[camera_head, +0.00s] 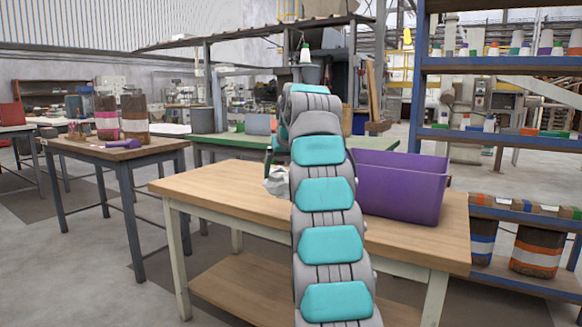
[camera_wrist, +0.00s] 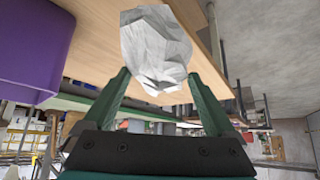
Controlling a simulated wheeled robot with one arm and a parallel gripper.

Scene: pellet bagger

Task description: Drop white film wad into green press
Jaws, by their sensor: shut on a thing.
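The white film wad (camera_wrist: 155,48) is a crumpled, faceted pale lump. In the wrist view it sits at the tips of my gripper (camera_wrist: 158,80), whose two green fingers close on it from either side. In the head view the wad (camera_head: 276,182) shows just left of my arm, over the wooden workbench, partly hidden by the arm. I cannot tell how far it is above the bench top. My arm also hides most of the gripper there. I cannot make out a green press in either view.
A purple bin (camera_head: 405,187) stands on the wooden workbench (camera_head: 225,180), right of my arm. A green-topped table (camera_head: 230,139) is behind it. A side table (camera_head: 115,150) with containers and a purple tool stands left. Blue shelving (camera_head: 500,66) is at right. Floor between the tables is clear.

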